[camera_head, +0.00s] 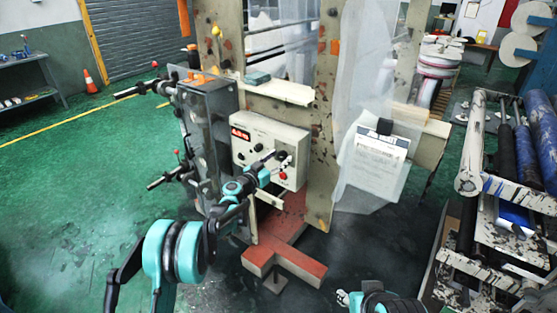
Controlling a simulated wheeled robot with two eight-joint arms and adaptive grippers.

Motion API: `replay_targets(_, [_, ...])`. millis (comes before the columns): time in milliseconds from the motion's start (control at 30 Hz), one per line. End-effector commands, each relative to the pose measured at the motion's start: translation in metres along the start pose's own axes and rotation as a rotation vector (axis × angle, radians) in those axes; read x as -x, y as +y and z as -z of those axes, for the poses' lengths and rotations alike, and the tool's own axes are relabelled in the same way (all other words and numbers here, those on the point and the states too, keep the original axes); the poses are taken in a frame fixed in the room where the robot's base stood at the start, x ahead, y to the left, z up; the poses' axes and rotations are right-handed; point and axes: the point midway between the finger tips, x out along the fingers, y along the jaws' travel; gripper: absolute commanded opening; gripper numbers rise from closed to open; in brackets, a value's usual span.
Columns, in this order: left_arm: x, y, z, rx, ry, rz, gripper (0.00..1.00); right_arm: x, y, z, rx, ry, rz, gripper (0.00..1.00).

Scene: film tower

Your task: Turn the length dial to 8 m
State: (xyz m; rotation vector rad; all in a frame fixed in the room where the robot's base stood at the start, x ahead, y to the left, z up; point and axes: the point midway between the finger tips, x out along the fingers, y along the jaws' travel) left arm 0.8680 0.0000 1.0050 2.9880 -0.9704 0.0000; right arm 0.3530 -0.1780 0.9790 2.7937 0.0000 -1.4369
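The light grey control panel (290,137) is mounted on the worn beige machine frame in the middle of the head view. It has a small red lit display (241,134) at its upper left, dark knobs on its face and a red button (283,176) low on the right. One dark dial (282,156) sits right of the panel's middle; its markings are too small to read. My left gripper (270,161) is in front of the panel, with its tips close to this dial. Contact and finger opening are unclear. My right gripper (344,298) is low at the bottom edge, away from the panel.
A metal box with projecting levers (207,100) stands left of the panel. A clipboard sheet (379,165) and translucent film hang to the right. A red-brown base (284,262) juts out below. A rack of rolls (508,150) stands at right. Green floor is open at left.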

Motion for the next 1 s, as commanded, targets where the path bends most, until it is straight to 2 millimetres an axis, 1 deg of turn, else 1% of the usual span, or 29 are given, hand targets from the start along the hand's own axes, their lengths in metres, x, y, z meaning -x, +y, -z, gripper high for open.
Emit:
replay_targets(33, [0.0001, 0.0000, 0.0000, 0.000, 0.000, 0.000, 0.40, 0.0000, 0.0000, 0.0000, 0.000, 0.000, 0.000, 0.40])
replay_targets(67, [0.0001, 0.0001, 0.0000, 0.000, 0.000, 0.000, 0.32, 0.0000, 0.0000, 0.0000, 0.000, 0.000, 0.000, 0.40])
replay_targets(100, [0.0002, 0.0000, 0.0000, 0.000, 0.000, 0.000, 0.21, 0.0000, 0.0000, 0.0000, 0.000, 0.000, 0.000, 0.40])
replay_targets(167, [0.0002, 0.0001, 0.0000, 0.000, 0.000, 0.000, 0.06, 0.0000, 0.0000, 0.0000, 0.000, 0.000, 0.000, 0.40])
replay_targets(200, [0.0002, 0.0001, 0.0000, 0.000, 0.000, 0.000, 0.03, 0.0000, 0.0000, 0.0000, 0.000, 0.000, 0.000, 0.40])
replay_targets(467, [0.0002, 0.0001, 0.0001, 0.015, 0.000, 0.000, 0.03, 0.0000, 0.0000, 0.0000, 0.000, 0.000, 0.000, 0.40])
replay_targets(633, [0.0002, 0.0000, 0.0001, 0.072, 0.000, 0.000, 0.03, 0.0000, 0.0000, 0.0000, 0.000, 0.000, 0.000, 0.40])
replay_targets(767, [0.0002, 0.0000, 0.0001, 0.153, 0.000, 0.000, 0.03, -0.0001, 0.0000, 0.0000, 0.000, 0.000, 0.000, 0.40])
replay_targets(1000, [0.0002, -0.0001, 0.0001, 0.364, 0.000, 0.000, 0.03, -0.0002, 0.0000, -0.0001, 0.000, 0.000, 0.000, 0.40])
